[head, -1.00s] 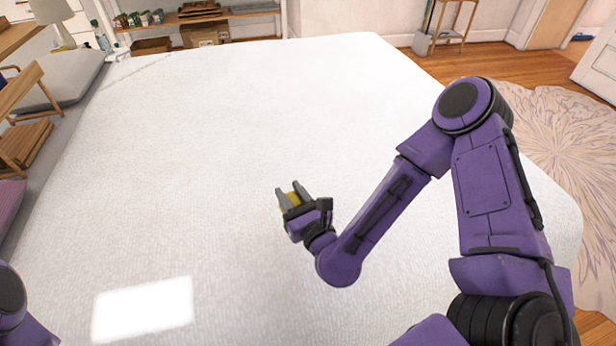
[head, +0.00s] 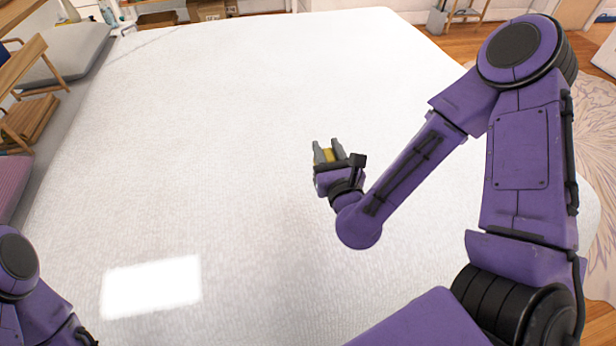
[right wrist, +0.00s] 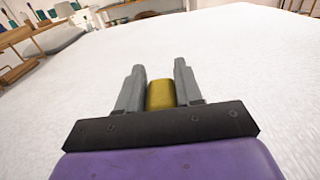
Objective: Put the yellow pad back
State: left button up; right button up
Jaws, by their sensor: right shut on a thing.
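The yellow pad (head: 328,155) is between the two grey fingers of my right gripper (head: 328,151), over the white bed-like surface. In the right wrist view the yellow pad (right wrist: 161,94) sits low between the fingers of the right gripper (right wrist: 160,80), close to the palm. The right gripper is shut on it. Only a small part of my left arm shows at the lower left of the head view, and its gripper fingers cannot be made out.
The wide white surface (head: 200,130) is bare around my right gripper, apart from a bright patch of light. A grey cushion (head: 65,60) and wooden furniture (head: 25,115) stand along the left. Boxes (head: 207,10) are at the far edge. A patterned rug (head: 592,200) lies at the right.

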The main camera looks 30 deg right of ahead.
jog(key=w+f, duration=0.2)
jog(key=w+a+f+b, duration=0.1)
jog(key=w+f, duration=0.1)
jog(key=w+f+b, duration=0.1)
jog(key=w+f, duration=0.1)
jog(key=shift+w+a+f, duration=0.1)
jog(key=shift+w+a, duration=0.15)
jog(key=f, duration=0.3)
jog(key=shift+w+a+f, duration=0.1)
jog(key=shift+w+f, duration=0.15)
pick_arm(q)
notch_tip(320, 180, down, 4)
pick_arm(e)
jog(key=shift+f, duration=0.1)
jog(key=shift+f+b, duration=0.15)
jog(key=shift+b, duration=0.2)
jog(key=o, duration=1.1)
pick_arm(q)
jog(key=shift+f, duration=0.15)
